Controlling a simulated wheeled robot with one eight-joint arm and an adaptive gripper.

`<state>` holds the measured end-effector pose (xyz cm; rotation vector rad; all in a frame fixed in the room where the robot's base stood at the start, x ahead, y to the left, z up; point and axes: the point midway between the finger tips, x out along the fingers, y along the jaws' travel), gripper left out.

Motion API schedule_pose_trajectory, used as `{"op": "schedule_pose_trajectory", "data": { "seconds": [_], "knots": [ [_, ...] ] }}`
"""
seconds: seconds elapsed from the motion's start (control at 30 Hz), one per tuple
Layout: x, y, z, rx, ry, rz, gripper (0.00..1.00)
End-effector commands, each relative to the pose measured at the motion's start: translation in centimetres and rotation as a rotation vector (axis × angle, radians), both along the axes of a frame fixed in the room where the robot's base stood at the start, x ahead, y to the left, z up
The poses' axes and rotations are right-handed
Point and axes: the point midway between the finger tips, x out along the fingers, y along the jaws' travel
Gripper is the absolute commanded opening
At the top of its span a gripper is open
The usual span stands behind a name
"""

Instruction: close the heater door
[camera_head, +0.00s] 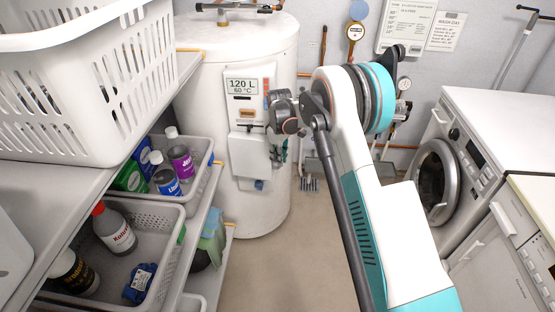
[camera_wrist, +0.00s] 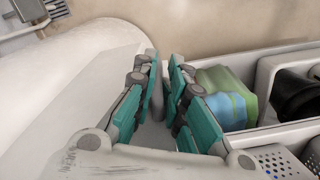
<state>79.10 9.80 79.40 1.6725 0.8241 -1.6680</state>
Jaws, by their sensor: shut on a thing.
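The heater (camera_head: 235,200) is a tall white tank standing on the floor at the back middle in the head view. Its white door (camera_head: 250,153) stands out from the tank front, below the panel with the "120 L 60 °C" label (camera_head: 240,86). My gripper (camera_head: 278,155) is at the right side of this door, partly hidden by my wrist. In the wrist view my teal-fingered gripper (camera_wrist: 165,75) has its fingers close together, with a thin pale edge between them. It appears shut on the door's edge.
A shelf unit at the left holds a white basket (camera_head: 90,90) and grey bins with bottles (camera_head: 172,196). A washing machine (camera_head: 490,130) stands at the right. The floor (camera_head: 285,255) in front is clear.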

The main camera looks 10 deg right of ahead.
Motion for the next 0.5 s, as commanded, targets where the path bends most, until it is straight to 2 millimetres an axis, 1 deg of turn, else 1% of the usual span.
{"op": "schedule_pose_trajectory", "data": {
  "seconds": [0.03,0.3,0.33,0.4,0.5],
  "knots": [
    [0.11,-0.43,0.07,-0.005,0.000,-0.011,0.00],
    [0.12,-0.48,0.10,-0.006,0.000,-0.014,0.00],
    [0.12,-0.48,0.10,-0.006,0.000,-0.014,0.16],
    [0.12,-0.50,0.11,-0.006,0.000,-0.014,0.30],
    [0.11,-0.50,0.11,-0.007,0.000,-0.014,0.30]
  ]
}}
